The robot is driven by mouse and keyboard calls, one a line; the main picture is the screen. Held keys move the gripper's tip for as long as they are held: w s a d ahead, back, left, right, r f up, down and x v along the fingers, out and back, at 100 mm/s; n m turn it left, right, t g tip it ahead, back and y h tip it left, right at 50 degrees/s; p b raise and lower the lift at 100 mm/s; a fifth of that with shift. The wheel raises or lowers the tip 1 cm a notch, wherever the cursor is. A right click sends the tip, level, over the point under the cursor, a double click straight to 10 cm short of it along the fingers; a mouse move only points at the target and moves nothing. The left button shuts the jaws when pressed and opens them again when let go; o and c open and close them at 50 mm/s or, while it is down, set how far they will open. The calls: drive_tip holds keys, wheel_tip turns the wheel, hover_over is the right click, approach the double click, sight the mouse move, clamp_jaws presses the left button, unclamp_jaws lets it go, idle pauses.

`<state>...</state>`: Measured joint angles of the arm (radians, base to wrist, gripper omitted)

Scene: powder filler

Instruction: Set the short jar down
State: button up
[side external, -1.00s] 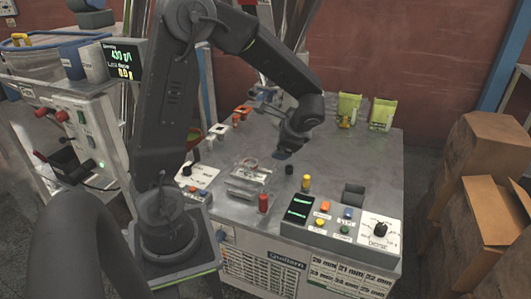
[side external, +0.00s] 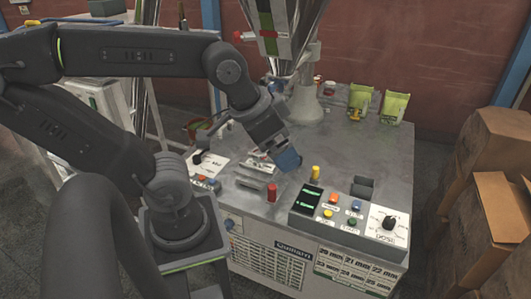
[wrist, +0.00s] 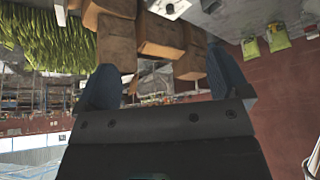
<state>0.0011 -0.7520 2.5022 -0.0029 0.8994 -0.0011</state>
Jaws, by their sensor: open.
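My gripper (side external: 287,161) is over the middle of the metal worktop, tilted, with its blue fingers pointing down to the right. In the wrist view the two blue fingers of my gripper (wrist: 165,85) stand apart with nothing between them. A small red cylinder (side external: 271,192) stands upright at the worktop's front, below and left of the fingers. A small yellow cylinder (side external: 315,173) stands upright just right of them. I cannot tell which piece is the short jar. The small dark cylinder seen earlier does not show now and may be behind the gripper.
A control panel (side external: 322,217) with buttons and a dose dial fills the front right. A clear fixture (side external: 258,182) lies left of the red cylinder. Two green pouches (side external: 360,99) stand at the back right. The filler's metal hopper (side external: 283,40) hangs behind my arm. Cardboard boxes (side external: 490,150) stand right.

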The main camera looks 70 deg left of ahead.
drive_tip(key=shift+w, duration=0.1)
drive_tip(key=w+a+r+n+g, duration=0.1)
drive_tip(key=w+a+r+n, duration=0.1)
drive_tip(key=w+a+n, duration=0.35)
drive_tip(key=w+a+f+n+g+y, duration=0.1)
drive_tip(key=w+a+f+n+g, duration=0.2)
drive_tip(key=w+a, duration=1)
drive_tip(key=n+g+h, duration=0.1)
drive_tip(key=n+g, duration=0.1)
drive_tip(key=n, duration=0.9)
hover_over(260, 155)
drive_tip(key=w+a, duration=0.2)
wheel_tip(260, 155, down, 27)
drive_tip(key=f, duration=0.8)
drive_tip(key=shift+s+a, duration=0.25)
drive_tip(key=shift+s, duration=0.1)
drive_tip(key=shift+s+f, duration=0.15)
drive_tip(key=shift+f, duration=1.4)
drive_tip(key=shift+s+f, duration=0.15)
drive_tip(key=shift+f, duration=1.4)
